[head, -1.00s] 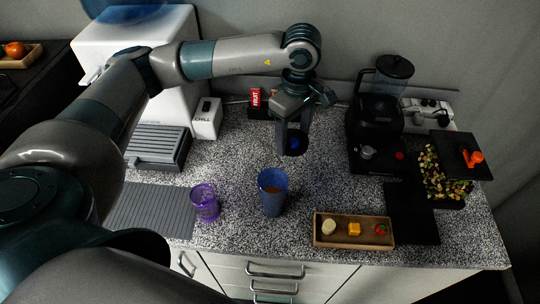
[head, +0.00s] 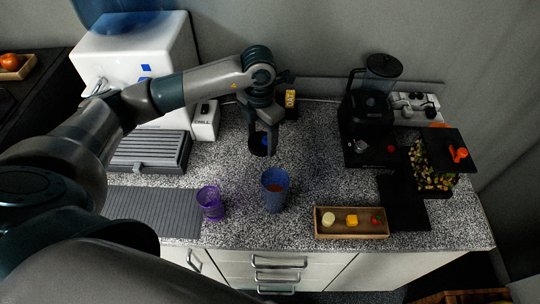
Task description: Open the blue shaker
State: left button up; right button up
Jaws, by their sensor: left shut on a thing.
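The blue shaker (head: 275,192) stands upright on the speckled counter, its top open. Something orange-brown shows inside it. My left gripper (head: 263,150) hangs fingers down, above and behind the shaker and apart from it. It is shut on a dark round piece with a blue spot, which looks like the shaker's lid (head: 260,142). The fingers partly hide this piece. My right gripper is not in view.
A wooden tray (head: 350,233) with small food pieces lies to the right. A black blender (head: 370,115) stands behind. Bare counter lies between shaker and blender.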

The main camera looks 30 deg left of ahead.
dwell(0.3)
pick_arm(q)
jog(key=shift+f, duration=0.25)
jog(key=b, duration=0.3)
send_over(262, 166)
jog(key=shift+w+f, duration=0.1)
jog(key=shift+f, duration=2.25)
jog(key=shift+p, duration=0.3)
jog(key=shift+f, duration=0.25)
jog(key=shift+f+b, duration=1.3)
jog(key=shift+f, duration=0.95)
